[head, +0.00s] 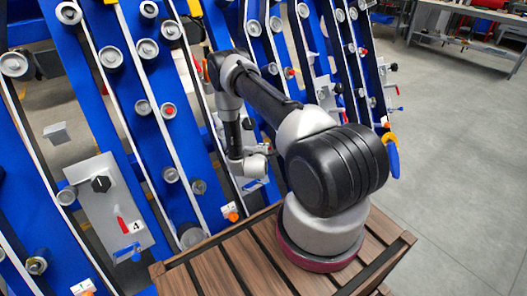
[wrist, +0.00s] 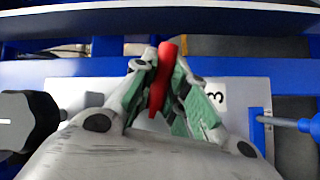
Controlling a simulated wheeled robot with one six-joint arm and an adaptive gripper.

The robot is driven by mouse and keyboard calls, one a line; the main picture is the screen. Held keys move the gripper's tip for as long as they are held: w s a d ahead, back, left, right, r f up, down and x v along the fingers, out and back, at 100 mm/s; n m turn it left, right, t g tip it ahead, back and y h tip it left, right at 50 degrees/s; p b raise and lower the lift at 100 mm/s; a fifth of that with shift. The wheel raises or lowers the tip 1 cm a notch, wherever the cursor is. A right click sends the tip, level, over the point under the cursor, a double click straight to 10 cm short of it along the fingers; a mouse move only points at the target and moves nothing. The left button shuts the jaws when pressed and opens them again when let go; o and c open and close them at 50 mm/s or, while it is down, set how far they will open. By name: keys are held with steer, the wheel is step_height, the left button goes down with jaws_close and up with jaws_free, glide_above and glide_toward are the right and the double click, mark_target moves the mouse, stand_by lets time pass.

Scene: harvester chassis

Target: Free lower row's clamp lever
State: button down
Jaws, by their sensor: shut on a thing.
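In the wrist view, my gripper (wrist: 161,76) is closed around a red lever (wrist: 167,49), with one green-padded finger on each side. The lever's upper end sticks out above the fingers and its lower end shows between them. Behind it is a pale plate (wrist: 233,91) marked 3. The lever's pivot and the middle of the plate are hidden by my fingers. In the head view, my arm reaches down to the blue rows, and the gripped lever cannot be made out there.
A black knob (wrist: 28,117) stands left of my gripper, and a blue rod (wrist: 285,122) in a bracket stands right. In the head view, a plate marked 4 (head: 101,203) carries its own black knob and red lever (head: 123,225). Blue slanted beams with rollers (head: 147,48) surround my arm.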

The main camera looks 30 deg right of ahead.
steer(key=shift+n, duration=0.3)
steer(key=c, duration=1.4)
jaws_free()
steer(key=v, duration=1.2)
steer(key=shift+f, duration=0.1)
